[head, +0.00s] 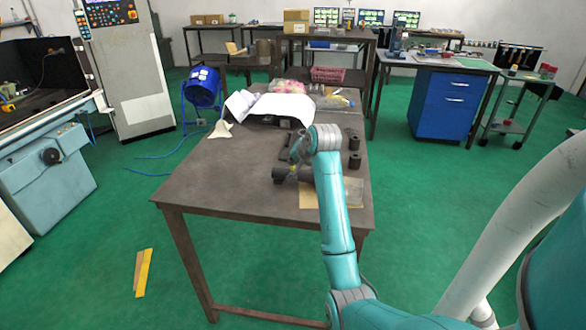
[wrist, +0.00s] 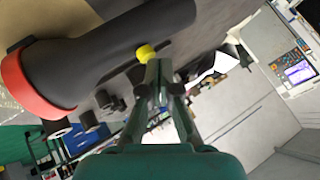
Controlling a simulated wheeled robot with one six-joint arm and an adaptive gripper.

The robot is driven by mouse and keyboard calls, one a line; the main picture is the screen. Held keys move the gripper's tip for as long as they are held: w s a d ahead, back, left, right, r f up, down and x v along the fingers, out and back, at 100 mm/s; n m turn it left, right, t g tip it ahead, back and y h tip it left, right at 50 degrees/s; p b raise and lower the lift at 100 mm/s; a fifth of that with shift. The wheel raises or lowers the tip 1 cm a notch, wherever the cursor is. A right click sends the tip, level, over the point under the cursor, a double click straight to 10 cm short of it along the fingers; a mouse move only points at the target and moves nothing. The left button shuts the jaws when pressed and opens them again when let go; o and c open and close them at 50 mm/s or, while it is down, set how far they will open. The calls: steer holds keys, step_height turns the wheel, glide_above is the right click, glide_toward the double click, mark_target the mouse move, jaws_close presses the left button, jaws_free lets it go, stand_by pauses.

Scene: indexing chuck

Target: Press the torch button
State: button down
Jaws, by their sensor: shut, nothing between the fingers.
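The torch is a thick black cylinder (wrist: 90,60) with a red ring (wrist: 28,85) at its wide end, lying on its side on the brown table. A yellow button (wrist: 147,53) stands out from its side. In the head view the torch (head: 283,174) lies near the middle of the table, partly behind my arm. My gripper (wrist: 154,66) is shut and empty. In the wrist view its fingertips meet the yellow button's lower edge; I cannot tell whether they touch. In the head view my gripper (head: 294,160) is small, just above the torch.
Several dark cylindrical parts (head: 354,161) stand right of my arm on the brown table (head: 225,175). A tan sheet (head: 350,190) lies near the front right. The table's front left is clear.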

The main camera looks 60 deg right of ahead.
mark_target(294, 167)
steer(key=shift+r, duration=2.95)
steer(key=shift+s, duration=0.1)
